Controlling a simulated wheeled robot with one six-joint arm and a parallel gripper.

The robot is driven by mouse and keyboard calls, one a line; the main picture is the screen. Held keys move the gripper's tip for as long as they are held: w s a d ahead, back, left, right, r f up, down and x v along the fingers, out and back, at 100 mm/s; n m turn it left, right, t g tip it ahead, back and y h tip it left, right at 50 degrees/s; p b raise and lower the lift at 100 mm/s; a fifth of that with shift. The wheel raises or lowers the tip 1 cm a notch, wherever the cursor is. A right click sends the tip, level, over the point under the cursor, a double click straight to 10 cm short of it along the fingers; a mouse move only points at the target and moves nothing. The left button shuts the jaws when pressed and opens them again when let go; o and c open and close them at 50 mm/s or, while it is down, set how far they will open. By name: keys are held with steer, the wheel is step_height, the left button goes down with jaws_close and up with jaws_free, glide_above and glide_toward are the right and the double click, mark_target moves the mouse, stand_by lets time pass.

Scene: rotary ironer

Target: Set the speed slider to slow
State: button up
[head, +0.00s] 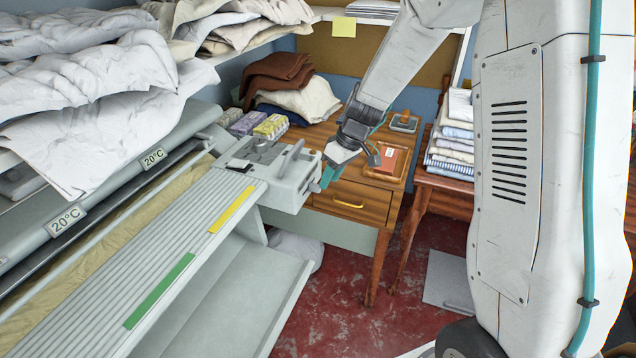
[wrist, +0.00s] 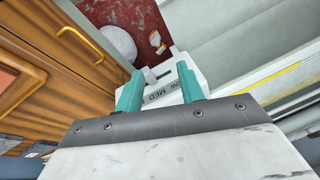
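The pale grey control box (head: 285,180) sits at the right end of the ironer. My gripper (head: 325,180) has teal fingers and is at the box's right end. In the wrist view my gripper (wrist: 159,70) is open, with a clear gap between the fingers. A small pale slider knob (wrist: 150,76) shows in this gap, closer to the left finger. A label strip (wrist: 160,93) below it reads "MED", with more letters to its right partly hidden by the right finger. I cannot tell whether either finger touches the knob, nor its exact setting.
The ironer's ribbed feed board (head: 130,265) has green and yellow strips. A wooden table (head: 350,200) with a drawer stands behind the box, carrying folded cloth. White laundry (head: 90,90) lies on the shelf at left.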

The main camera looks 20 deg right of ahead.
mark_target(317, 185)
steer(key=w+f+n, duration=0.1)
steer(key=w+f, duration=0.1)
steer(key=w+a+f+n+t, duration=0.1)
steer(key=f, duration=0.1)
steer(key=w+f+n, duration=0.1)
steer(key=w+f, duration=0.1)
steer(key=shift+w+a+t+h, duration=0.3)
steer(key=shift+w, duration=0.05)
jaws_close()
